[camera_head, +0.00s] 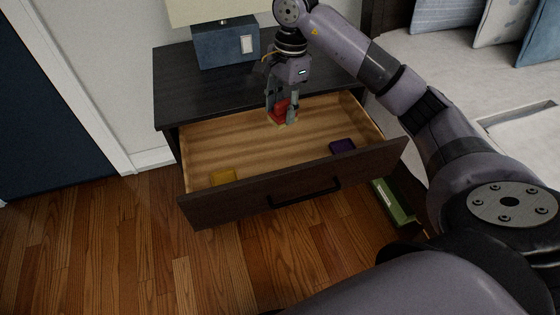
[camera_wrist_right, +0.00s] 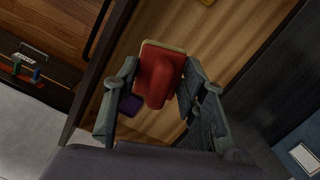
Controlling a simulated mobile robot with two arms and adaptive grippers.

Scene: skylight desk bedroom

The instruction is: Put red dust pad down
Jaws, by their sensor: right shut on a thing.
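The red dust pad (camera_wrist_right: 160,76) is a red block with a rounded grip and a pale yellowish edge. My right gripper (camera_head: 281,114) is shut on it, with a finger on each side; the right gripper (camera_wrist_right: 157,100) also shows in the wrist view. In the head view the red dust pad (camera_head: 282,108) is over the back part of the open drawer (camera_head: 240,146). I cannot tell whether it touches the drawer floor. My left gripper is not in view.
A yellow block (camera_head: 223,178) lies at the drawer's front left and a dark purple block (camera_head: 342,146) at its right. The drawer's middle floor is bare. A blue lamp base (camera_head: 226,46) stands on the dark nightstand top (camera_head: 180,85). A green box (camera_head: 394,201) sits right of the drawer.

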